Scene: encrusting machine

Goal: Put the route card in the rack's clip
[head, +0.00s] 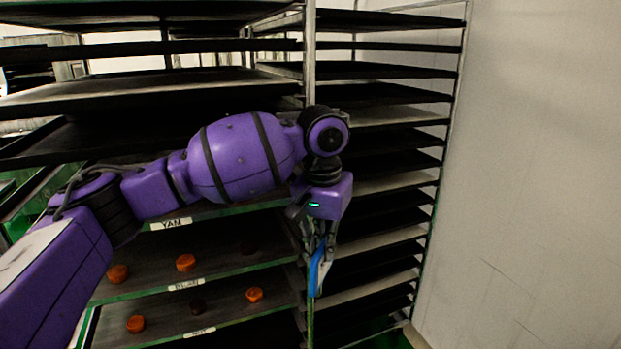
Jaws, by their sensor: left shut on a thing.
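My left arm reaches in from the left, and its gripper (317,270) points down in front of the rack's post. The gripper is shut on a narrow blue thing, seen nearly edge-on, which I take for the route card (317,277). Its lower end overlaps the post in the picture; I cannot tell whether they touch. The rack (309,65) is a tall metal frame with dark trays. I cannot make out its clip; the gripper and card may cover it. My right gripper is not in view.
Trays on the lower left hold several orange and dark round pieces, such as an orange one (186,262). Their front edges carry labels, one reading YAM (174,224). A pale wall (540,170) stands close on the right. Tray edges jut out near my arm.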

